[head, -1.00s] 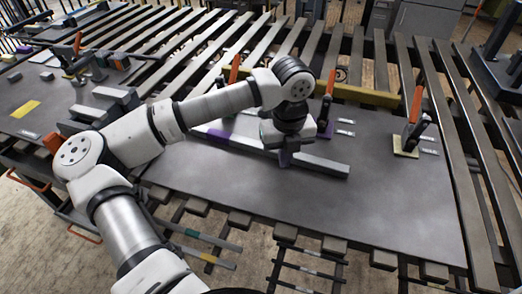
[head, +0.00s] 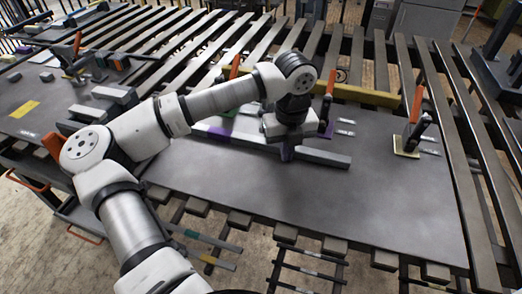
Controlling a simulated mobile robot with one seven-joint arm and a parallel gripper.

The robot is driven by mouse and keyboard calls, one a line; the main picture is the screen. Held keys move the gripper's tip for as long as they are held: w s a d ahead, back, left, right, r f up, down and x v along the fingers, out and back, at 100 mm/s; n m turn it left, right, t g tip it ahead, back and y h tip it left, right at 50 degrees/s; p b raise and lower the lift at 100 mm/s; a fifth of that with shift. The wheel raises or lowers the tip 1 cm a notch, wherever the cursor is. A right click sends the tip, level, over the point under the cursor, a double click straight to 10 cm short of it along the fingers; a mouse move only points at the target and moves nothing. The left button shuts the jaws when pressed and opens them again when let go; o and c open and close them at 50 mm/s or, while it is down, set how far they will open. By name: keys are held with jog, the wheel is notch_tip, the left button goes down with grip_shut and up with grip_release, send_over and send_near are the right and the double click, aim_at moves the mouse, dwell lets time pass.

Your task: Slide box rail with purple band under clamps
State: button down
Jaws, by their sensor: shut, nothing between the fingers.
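A long grey box rail (head: 322,158) lies on the dark steel plate (head: 310,215). A purple band (head: 219,132) shows near its left part, left of my gripper. My gripper (head: 287,154) points down at the rail's middle-right part, its shut fingertips at the near side of the rail; whether they touch it I cannot tell. My wrist hides part of the rail. Toggle clamps with orange handles stand behind the rail: one (head: 326,110) just right of my wrist on a purple base, and one (head: 234,67) farther left, partly hidden by my arm.
Another orange-handled clamp (head: 412,125) stands on a yellowish base at the right. A yellow bar (head: 362,96) runs behind the plate. A second work table (head: 35,100) with grey blocks lies at the left. The plate's front is clear.

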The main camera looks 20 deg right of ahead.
jog(key=shift+w+d, duration=0.4)
jog(key=shift+w, duration=0.15)
jog(key=shift+s+a, duration=0.1)
jog(key=shift+s+a+b, duration=0.55)
jog(key=shift+s+a, duration=0.1)
jog(key=shift+s, duration=0.35)
jog(key=shift+r, duration=0.1)
notch_tip(320, 180, up, 8)
jog(key=p, duration=0.3)
jog(key=shift+p, duration=0.35)
